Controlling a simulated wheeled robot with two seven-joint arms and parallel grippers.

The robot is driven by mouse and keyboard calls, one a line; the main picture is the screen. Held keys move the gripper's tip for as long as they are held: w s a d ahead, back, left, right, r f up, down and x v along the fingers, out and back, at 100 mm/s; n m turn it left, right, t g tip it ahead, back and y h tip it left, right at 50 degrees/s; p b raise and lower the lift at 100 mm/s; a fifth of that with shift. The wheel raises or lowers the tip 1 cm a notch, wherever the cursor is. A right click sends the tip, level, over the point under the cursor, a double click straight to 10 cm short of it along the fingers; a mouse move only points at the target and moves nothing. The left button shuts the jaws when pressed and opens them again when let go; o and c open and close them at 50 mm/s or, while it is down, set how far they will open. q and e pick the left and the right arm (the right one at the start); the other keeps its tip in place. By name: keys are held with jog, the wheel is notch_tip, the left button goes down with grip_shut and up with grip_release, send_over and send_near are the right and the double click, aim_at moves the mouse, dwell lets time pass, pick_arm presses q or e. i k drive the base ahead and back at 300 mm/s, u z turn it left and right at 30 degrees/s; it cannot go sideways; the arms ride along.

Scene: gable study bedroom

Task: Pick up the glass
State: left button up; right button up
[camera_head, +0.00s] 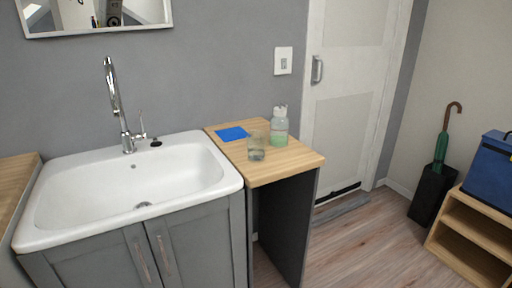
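A clear drinking glass (256,147) stands upright on the wooden counter (285,168) to the right of the sink. It looks empty, though its inside is hard to make out. A bottle of pale green liquid (279,127) stands just behind and to the right of the glass. A flat blue square (231,134) lies on the counter behind and to the left of the glass. Neither of my grippers is in view.
A white sink (130,185) with a tall chrome faucet (118,110) lies left of the counter. A white door (345,90) is behind. Right are an umbrella in a black stand (432,190) and a low wooden shelf (475,235) with a blue box (487,172). Floor between is clear.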

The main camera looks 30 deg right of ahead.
aim_at(256, 140)
jog(key=k, duration=0.65)
jog(key=z, duration=0.65)
jog(key=i, duration=0.85)
jog(key=z, duration=0.4)
jog(key=i, duration=1.05)
jog(key=u, duration=0.45)
